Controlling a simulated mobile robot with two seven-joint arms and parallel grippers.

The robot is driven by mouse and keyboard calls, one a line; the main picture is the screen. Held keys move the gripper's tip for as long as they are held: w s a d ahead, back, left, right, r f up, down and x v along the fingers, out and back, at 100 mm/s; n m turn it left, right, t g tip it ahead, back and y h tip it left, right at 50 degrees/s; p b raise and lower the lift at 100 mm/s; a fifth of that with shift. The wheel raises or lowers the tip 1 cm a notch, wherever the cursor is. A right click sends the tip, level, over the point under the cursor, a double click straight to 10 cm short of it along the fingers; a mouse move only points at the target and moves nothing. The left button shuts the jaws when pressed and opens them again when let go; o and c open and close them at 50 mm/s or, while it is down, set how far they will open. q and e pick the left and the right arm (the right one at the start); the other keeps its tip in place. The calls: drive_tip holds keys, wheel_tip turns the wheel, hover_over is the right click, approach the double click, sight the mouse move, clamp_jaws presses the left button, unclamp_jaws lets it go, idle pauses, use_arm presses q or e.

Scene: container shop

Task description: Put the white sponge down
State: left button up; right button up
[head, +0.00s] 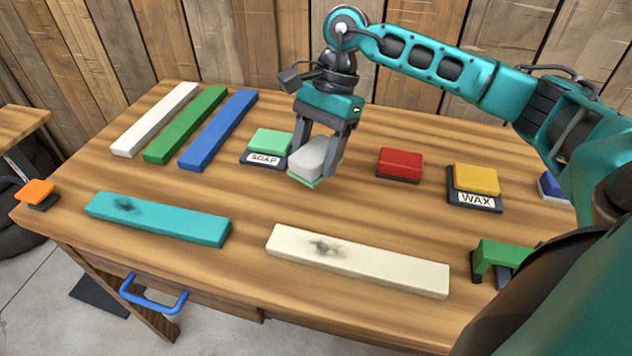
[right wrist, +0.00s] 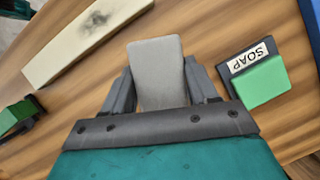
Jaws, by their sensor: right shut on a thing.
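The white sponge (head: 312,156) looks light grey-white with a green underside. My right gripper (head: 322,160) is shut on it, between the SOAP pad and the red block. In the right wrist view the sponge (right wrist: 158,74) sits between the two fingers of the gripper (right wrist: 162,88). The head view does not clearly show whether its underside touches the table (head: 240,195). My left gripper is in neither view.
The green SOAP block (head: 270,142) is just left of the sponge; a red block (head: 400,163) and the yellow WAX block (head: 476,180) are to the right. A stained teal plank (head: 160,220) and a stained cream plank (head: 355,262) lie in front. Bare table separates them from the sponge.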

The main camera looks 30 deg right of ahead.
sight(327, 140)
drive_tip(key=shift+f, duration=3.4)
drive_tip(key=shift+f+b, duration=0.2)
drive_tip(key=shift+b, duration=0.25)
drive_tip(key=o, duration=0.9)
drive_tip(key=shift+o, duration=0.2)
drive_tip(key=shift+r, duration=0.15)
drive_tip(key=shift+r+p, duration=0.25)
drive_tip(key=shift+p, duration=0.05)
drive_tip(key=v, duration=1.1)
drive_tip(key=shift+d+r+p, duration=0.15)
drive_tip(key=shift+r+p, duration=0.15)
drive_tip(key=shift+p, duration=0.05)
